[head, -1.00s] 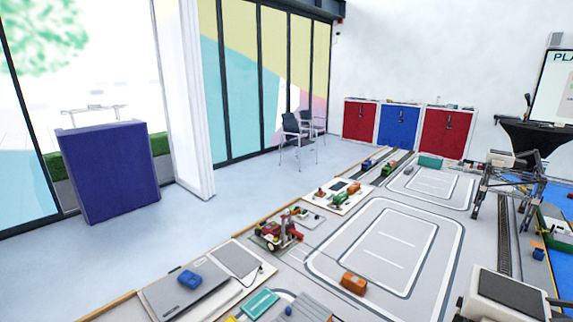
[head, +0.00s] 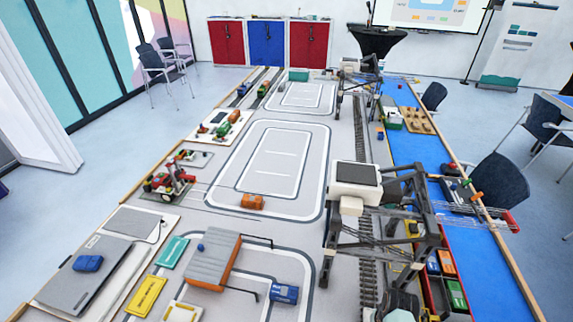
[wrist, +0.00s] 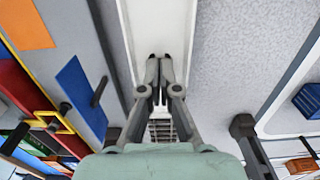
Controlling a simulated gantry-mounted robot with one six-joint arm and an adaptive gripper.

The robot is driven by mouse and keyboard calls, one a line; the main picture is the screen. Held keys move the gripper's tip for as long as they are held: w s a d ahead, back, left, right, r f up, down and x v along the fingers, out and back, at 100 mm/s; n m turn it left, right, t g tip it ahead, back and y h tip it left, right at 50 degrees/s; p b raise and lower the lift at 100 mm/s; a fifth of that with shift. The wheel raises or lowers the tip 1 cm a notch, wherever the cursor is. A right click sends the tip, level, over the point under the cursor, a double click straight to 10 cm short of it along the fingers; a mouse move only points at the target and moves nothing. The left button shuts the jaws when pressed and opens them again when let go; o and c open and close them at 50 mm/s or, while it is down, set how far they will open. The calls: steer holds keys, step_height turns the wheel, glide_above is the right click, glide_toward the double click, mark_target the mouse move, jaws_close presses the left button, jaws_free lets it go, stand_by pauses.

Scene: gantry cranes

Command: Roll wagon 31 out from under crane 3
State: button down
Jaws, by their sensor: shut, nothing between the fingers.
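My gripper (wrist: 160,58) is shut and empty in the wrist view, its fingertips together in front of a long white strip (wrist: 158,22). I cannot tell how far apart they are. A short piece of track (wrist: 161,130) shows between the fingers' lower parts. In the head view a near gantry crane (head: 340,236) with a white and dark box on top straddles the rails (head: 367,270). A second crane (head: 342,100) stands farther back. No crane or wagon number is readable, so I cannot tell which is crane 3. I cannot pick out wagon 31.
A blue truck (head: 284,293) and an orange block (head: 252,202) are on the grey layout left of the near crane. A red-edged carrier with coloured containers (head: 456,293) lies right of it on blue. A grey-roofed shed (head: 211,262) stands front left. The white-lined loop's middle is clear.

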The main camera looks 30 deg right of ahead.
steer(key=shift+s+a+r+p, duration=0.15)
steer(key=shift+s+a+p, duration=2.35)
steer(key=shift+p, duration=0.85)
steer(key=shift+s+a+p, duration=0.75)
steer(key=shift+s+p, duration=0.2)
steer(key=shift+s, duration=0.05)
steer(key=shift+s+a+p, duration=0.75)
steer(key=shift+s+p, duration=0.2)
steer(key=shift+s, duration=0.05)
step_height(320, 180, up, 7)
steer(key=p, duration=0.7)
